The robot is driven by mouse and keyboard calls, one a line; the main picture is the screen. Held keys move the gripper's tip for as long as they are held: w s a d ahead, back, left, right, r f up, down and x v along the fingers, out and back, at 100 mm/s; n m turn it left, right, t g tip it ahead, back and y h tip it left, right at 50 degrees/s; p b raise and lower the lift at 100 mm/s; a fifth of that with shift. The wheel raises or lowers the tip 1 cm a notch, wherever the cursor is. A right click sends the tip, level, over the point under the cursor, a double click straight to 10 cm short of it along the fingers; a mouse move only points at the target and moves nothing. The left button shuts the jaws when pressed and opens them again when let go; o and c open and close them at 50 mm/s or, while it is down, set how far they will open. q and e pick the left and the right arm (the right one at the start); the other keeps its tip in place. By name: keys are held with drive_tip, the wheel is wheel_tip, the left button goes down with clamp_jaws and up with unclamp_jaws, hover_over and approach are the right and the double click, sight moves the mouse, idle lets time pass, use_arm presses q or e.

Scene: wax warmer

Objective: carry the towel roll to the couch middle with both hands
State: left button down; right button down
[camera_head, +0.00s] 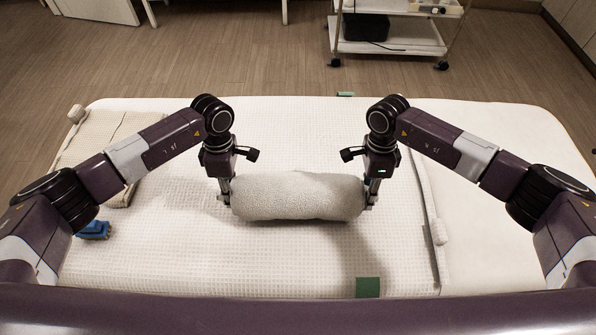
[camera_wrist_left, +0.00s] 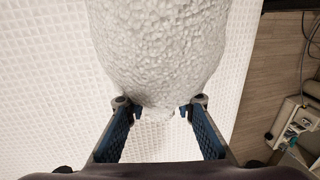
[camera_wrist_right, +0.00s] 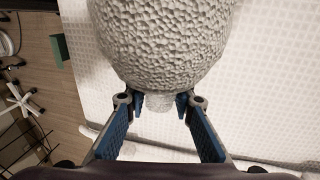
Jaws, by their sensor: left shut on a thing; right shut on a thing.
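The towel roll (camera_head: 298,197) is a thick, light grey, rough-textured cylinder lying left to right over the white couch (camera_head: 285,265), near its middle. A shadow falls on the cover to its front right; I cannot tell whether it touches the cover. My left gripper (camera_head: 226,198) is shut on the roll's left end, and my right gripper (camera_head: 369,198) is shut on its right end. In the left wrist view the roll (camera_wrist_left: 158,50) narrows to a small end between the blue-padded fingers. The right wrist view shows the roll's other end (camera_wrist_right: 160,45) held likewise.
A folded beige towel (camera_head: 95,150) lies at the couch's left, with a blue object (camera_head: 93,230) in front of it. Green patches (camera_head: 367,288) show at the couch's front and back edges. A rolled cover edge (camera_head: 438,230) runs down the right. A white trolley (camera_head: 395,38) stands behind.

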use_arm(q)
drive_tip(key=c, duration=1.6)
unclamp_jaws()
use_arm(e)
drive_tip(key=c, duration=1.7)
unclamp_jaws()
drive_tip(key=shift+o, duration=0.2)
use_arm(q)
drive_tip(key=shift+r, duration=0.1)
use_arm(e)
drive_tip(key=shift+r, duration=0.25)
use_arm(q)
drive_tip(key=r, duration=0.3)
drive_tip(key=w+r, duration=0.1)
drive_tip(key=r, duration=0.3)
drive_tip(key=w+r, duration=0.1)
drive_tip(key=r, duration=0.3)
drive_tip(key=shift+w+r, duration=0.15)
drive_tip(key=shift+r, duration=0.1)
use_arm(e)
wheel_tip(320, 180, up, 11)
drive_tip(key=w, duration=0.2)
drive_tip(key=shift+w, duration=0.15)
use_arm(q)
drive_tip(key=shift+r, duration=0.1)
use_arm(e)
drive_tip(key=shift+r, duration=0.2)
